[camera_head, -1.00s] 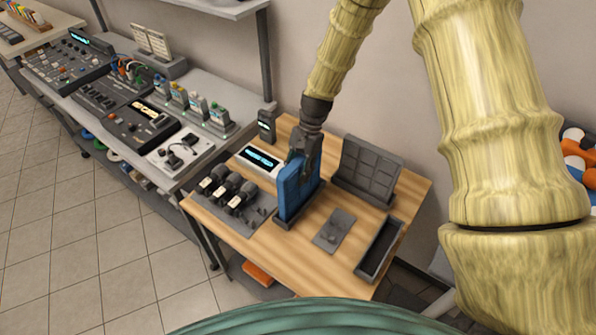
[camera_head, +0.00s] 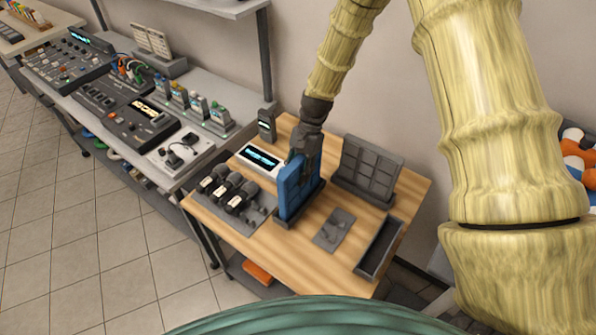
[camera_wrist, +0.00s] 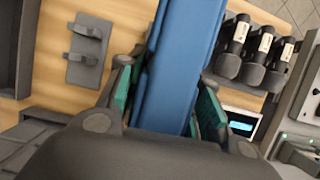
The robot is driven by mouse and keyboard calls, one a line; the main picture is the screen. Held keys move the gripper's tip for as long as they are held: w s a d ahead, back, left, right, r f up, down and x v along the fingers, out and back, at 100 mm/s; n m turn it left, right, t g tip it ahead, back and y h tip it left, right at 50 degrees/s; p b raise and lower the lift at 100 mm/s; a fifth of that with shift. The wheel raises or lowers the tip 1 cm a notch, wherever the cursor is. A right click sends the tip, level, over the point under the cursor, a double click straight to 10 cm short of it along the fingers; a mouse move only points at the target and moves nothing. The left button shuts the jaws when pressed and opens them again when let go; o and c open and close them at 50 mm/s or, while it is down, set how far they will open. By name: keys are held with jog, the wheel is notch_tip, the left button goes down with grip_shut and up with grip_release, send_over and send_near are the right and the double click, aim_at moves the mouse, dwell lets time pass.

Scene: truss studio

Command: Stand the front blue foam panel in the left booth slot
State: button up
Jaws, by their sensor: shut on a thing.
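A blue foam panel (camera_head: 291,190) stands upright on the wooden table, its lower edge at a dark grey base (camera_head: 285,221). My gripper (camera_head: 303,158) is shut on its upper part from above. In the wrist view the blue panel (camera_wrist: 185,50) runs up between the green-padded fingers of my gripper (camera_wrist: 165,95), and a lengthwise line shows on it. I cannot tell whether this line is a fold or the edge of a second panel. How deep the lower edge sits in the base is hidden.
Several black microphones (camera_head: 229,193) lie close left of the panel, with a lit display box (camera_head: 262,160) behind them. A gridded dark stand (camera_head: 366,170) is right. A flat grey plate (camera_head: 334,230) and an empty dark tray (camera_head: 380,247) lie at front right, with bare wood between.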

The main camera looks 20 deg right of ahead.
jog(key=shift+f, duration=0.65)
jog(key=o, duration=0.9)
jog(key=shift+r, duration=0.1)
jog(key=shift+p+v, duration=3.1)
jog(key=shift+v, duration=2.35)
